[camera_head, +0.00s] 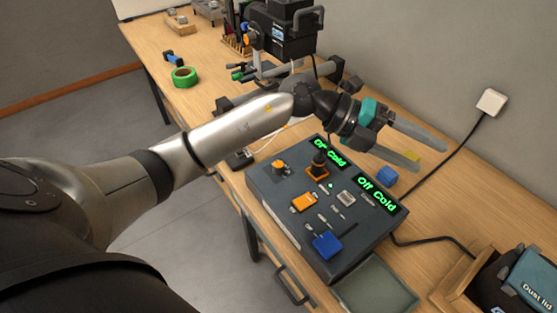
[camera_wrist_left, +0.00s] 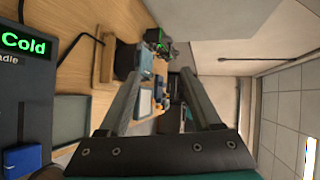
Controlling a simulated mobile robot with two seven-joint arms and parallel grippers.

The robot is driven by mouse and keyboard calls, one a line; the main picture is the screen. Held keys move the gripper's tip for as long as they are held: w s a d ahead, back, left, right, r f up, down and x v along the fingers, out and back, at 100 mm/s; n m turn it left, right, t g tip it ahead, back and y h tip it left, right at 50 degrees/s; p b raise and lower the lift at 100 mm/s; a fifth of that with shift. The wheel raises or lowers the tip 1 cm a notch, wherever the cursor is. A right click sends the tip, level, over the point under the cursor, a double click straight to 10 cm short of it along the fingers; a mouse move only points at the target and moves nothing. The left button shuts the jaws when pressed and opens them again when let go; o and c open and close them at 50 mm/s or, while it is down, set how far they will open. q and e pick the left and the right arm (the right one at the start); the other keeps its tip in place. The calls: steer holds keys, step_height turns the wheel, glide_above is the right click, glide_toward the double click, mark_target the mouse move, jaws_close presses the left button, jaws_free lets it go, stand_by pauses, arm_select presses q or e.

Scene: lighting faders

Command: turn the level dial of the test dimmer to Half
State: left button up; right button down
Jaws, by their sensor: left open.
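The grey control box (camera_head: 262,189) sits on the wooden bench with two green displays, both reading "Off Cold". On its top are an orange knob (camera_head: 280,167), a black knob on an orange base (camera_head: 318,168), an orange block-like control (camera_head: 304,203) and a blue one (camera_head: 327,245). I cannot tell which is the level dial; no Half mark is readable. My left gripper (camera_head: 430,156) is open and empty, above and beyond the box's back edge, apart from it. The left wrist view shows the open fingers (camera_wrist_left: 160,76) and the box (camera_wrist_left: 12,100) at left. My right gripper is not in view.
Black cables run near the wall. Green tape (camera_head: 184,77) and black equipment (camera_head: 280,35) stand further left along the bench.

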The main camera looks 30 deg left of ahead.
arm_select(q)
steer(key=w+a+f+g+y, duration=0.2)
steer(key=a+f+y, duration=0.45)
steer(key=a, duration=0.45)
steer(key=r+n+g+y, duration=0.2)
steer(key=y, duration=0.6)
glide_above(278, 164)
step_height(278, 164, down, 15)
steer(key=shift+f, duration=0.1)
jaws_close()
